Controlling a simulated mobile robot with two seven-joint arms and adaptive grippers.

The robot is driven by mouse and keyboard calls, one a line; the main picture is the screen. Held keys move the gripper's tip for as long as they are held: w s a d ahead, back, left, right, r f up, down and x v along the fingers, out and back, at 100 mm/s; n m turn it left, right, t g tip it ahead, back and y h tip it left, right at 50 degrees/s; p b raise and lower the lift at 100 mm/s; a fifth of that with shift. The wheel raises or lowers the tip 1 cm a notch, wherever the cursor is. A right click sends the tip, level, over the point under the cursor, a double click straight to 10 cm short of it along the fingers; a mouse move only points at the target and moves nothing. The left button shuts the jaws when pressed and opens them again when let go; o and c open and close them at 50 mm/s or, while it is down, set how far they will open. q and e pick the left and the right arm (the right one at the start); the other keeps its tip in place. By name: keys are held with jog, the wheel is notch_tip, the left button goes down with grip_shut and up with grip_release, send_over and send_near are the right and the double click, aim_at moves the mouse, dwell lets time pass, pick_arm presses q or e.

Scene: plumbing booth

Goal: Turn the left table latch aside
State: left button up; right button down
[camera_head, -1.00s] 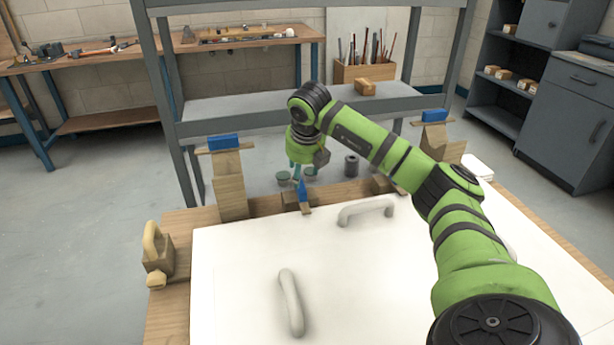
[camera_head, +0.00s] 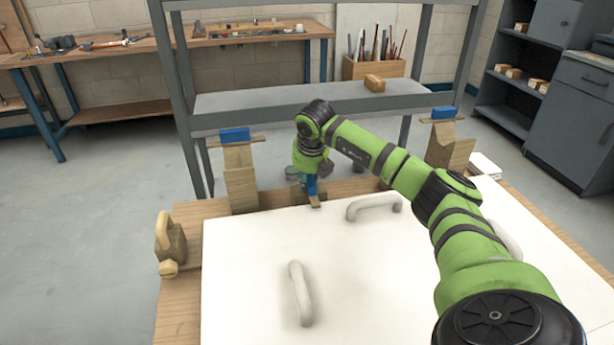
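The left table latch (camera_head: 312,188) stands at the far edge of the wooden table, a blue upright tab on a small wooden piece beside the white panel (camera_head: 250,255). My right gripper (camera_head: 304,181) hangs from the green arm right at the latch, pointing down. Its teal fingers show only in small part, close behind and to the left of the blue tab. I cannot tell whether they touch it, or whether they are open or shut. The arm covers the far right of the table edge. My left gripper is not in view.
Wooden posts with blue-topped latches stand at the left (camera_head: 236,135) and right (camera_head: 443,114) beyond the table. Pale handles lie on the panel, one at the back (camera_head: 373,206) and one in front (camera_head: 299,292). A grey shelf frame (camera_head: 290,104) stands behind.

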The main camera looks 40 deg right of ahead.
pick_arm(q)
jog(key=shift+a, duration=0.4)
pick_arm(e)
jog(key=shift+d, duration=0.1)
